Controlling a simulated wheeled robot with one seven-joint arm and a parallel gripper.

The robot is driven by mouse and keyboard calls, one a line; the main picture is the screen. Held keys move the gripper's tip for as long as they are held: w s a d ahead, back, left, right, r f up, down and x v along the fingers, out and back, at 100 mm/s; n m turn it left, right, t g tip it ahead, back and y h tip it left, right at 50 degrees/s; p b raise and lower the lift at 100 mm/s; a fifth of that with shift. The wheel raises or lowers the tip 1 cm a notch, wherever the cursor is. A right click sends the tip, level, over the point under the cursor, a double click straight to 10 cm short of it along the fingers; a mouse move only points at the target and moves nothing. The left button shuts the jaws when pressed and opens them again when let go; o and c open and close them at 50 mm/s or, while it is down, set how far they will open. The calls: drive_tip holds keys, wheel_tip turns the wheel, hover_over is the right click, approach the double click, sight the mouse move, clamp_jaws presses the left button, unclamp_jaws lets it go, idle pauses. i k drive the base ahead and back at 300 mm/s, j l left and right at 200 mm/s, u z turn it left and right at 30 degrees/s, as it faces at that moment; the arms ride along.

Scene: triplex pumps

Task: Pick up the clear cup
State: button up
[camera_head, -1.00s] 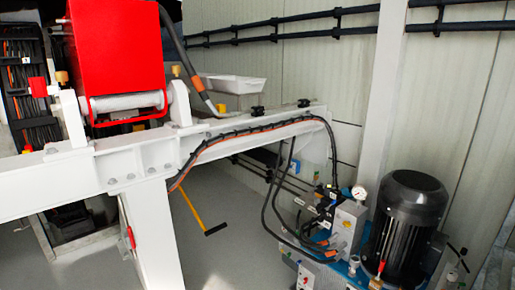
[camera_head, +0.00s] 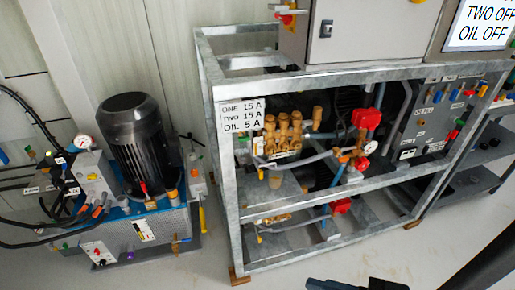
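I see no clear cup in the head view. A dark, cut-off shape (camera_head: 350,284) at the bottom edge looks like the top of my gripper, but only a sliver of it shows. Its fingers cannot be made out, so I cannot tell whether it is open or shut. Nothing that looks like a cup shows beside it.
A galvanized metal frame (camera_head: 226,180) with brass pump parts (camera_head: 283,130) stands in the middle. A grey cabinet (camera_head: 345,35) and a screen (camera_head: 485,22) top it. A black motor (camera_head: 138,135) stands on a hydraulic unit at left. A dark shelf (camera_head: 470,185) is at right. Floor in front is clear.

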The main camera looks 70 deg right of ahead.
sight(275, 177)
drive_tip(key=l+z, duration=0.1)
drive_tip(key=z, duration=0.65)
drive_tip(key=l+z, duration=0.1)
drive_tip(key=z, duration=0.3)
drive_tip(key=l+u, duration=0.3)
drive_tip(key=l, duration=0.8)
drive_tip(key=l+u, duration=0.3)
drive_tip(key=l, duration=0.75)
drive_tip(key=k, duration=0.05)
